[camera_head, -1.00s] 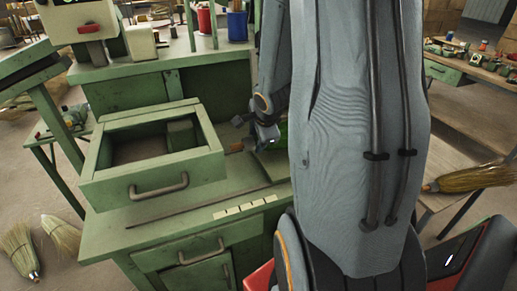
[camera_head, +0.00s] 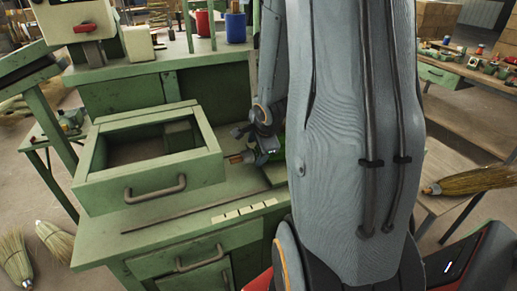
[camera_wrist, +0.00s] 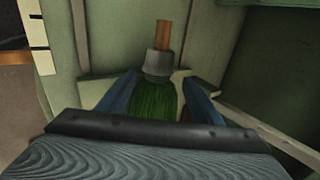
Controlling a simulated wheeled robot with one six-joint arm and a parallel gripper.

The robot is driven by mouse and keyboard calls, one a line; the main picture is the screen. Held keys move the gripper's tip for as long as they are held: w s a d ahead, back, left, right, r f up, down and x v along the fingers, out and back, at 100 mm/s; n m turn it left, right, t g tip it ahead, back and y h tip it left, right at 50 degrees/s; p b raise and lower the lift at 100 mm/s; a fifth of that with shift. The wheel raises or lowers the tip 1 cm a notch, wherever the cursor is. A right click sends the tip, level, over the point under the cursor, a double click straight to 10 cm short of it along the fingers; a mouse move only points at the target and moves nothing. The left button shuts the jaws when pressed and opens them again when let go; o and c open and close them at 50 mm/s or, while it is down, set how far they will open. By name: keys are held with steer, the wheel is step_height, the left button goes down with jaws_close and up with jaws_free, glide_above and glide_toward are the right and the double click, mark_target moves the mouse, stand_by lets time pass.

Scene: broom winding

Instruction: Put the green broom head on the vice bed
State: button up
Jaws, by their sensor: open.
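The green broom head (camera_wrist: 155,98) has green bristles, a grey collar and a short wooden stub. In the wrist view it lies between the two blue fingers of my gripper (camera_wrist: 159,78), with a gap on each side. The fingers are spread, and the stub points away past them. In the head view my gripper (camera_head: 264,148) is low over the bench, right of the open drawer. The stub (camera_head: 240,158) shows there, and green bristles (camera_head: 280,143) show partly behind my arm. A pale green bed-like surface (camera_wrist: 105,55) is beneath; my arm hides much of the vice area.
The open green drawer box (camera_head: 150,185) stands close left of my gripper. The bench top (camera_head: 135,238) is clear in front. Red (camera_head: 203,24) and blue (camera_head: 236,27) spools stand on the rear shelf. Straw brooms (camera_head: 15,258) lie on the floor at left.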

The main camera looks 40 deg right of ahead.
steer(key=p+v, duration=0.7)
steer(key=v, duration=0.5)
stand_by(0.3)
steer(key=shift+f, duration=0.1)
